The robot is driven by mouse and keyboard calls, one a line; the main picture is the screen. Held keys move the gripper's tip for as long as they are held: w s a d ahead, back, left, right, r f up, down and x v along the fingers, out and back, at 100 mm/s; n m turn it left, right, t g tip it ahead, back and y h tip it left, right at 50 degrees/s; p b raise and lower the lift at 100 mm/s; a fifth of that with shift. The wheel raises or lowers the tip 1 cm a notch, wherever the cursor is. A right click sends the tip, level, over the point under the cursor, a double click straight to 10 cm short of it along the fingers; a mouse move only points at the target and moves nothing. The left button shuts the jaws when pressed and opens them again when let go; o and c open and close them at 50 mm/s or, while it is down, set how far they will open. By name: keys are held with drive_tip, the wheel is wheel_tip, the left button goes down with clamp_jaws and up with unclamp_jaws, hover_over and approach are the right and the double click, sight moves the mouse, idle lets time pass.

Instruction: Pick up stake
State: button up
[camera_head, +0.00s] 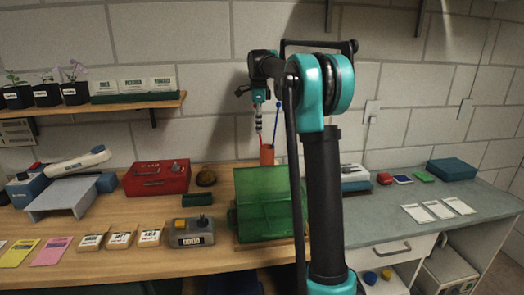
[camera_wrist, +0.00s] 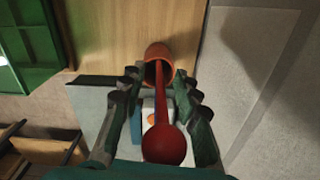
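A red stake with a round ball end (camera_wrist: 164,145) stands in an orange cup (camera_wrist: 157,50) in the wrist view. Its ball end is nearest the camera. My gripper (camera_wrist: 158,80) has its two fingers on either side of the red shaft, with gaps showing on both sides. In the head view my gripper (camera_head: 259,122) points down just above the orange cup (camera_head: 267,155) on the wooden bench. A blue stake (camera_head: 277,122) leans up out of the same cup, right of my gripper.
The wall is close behind the cup. A grey device (camera_head: 192,232) sits near the front edge.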

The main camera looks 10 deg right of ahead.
clamp_jaws()
drive_tip(key=shift+r, duration=0.15)
